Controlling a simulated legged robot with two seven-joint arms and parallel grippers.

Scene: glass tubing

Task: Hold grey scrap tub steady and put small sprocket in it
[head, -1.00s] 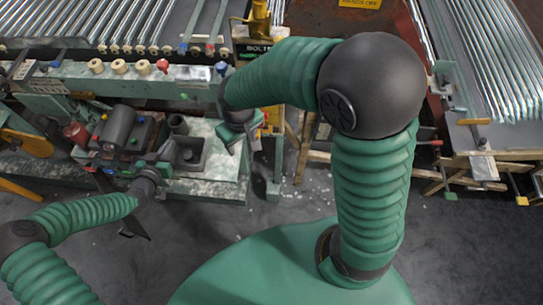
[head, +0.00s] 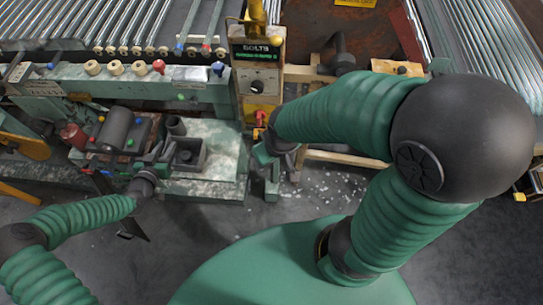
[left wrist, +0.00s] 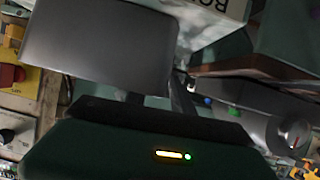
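The grey scrap tub (head: 199,160), a dark square box, stands upright on the pale, worn bench. A small dark shape shows inside it; I cannot tell whether it is the small sprocket. My left gripper (head: 160,166) is at the tub's left side. In the left wrist view a plain grey panel (left wrist: 98,42), perhaps the tub's wall, is close in front of the left gripper (left wrist: 158,98); whether the fingers are shut on it is unclear. My right gripper (head: 264,158) is right of the tub, past the bench's right edge. Its fingers are partly hidden, and no sprocket is clear in it.
A dark cylinder machine (head: 117,127) stands left of the tub, and a small dark cup (head: 176,125) stands behind it. A post with a "BOLTS" sign (head: 257,65) rises behind my right gripper. Glass tubes on a rack (head: 120,20) lie at the back.

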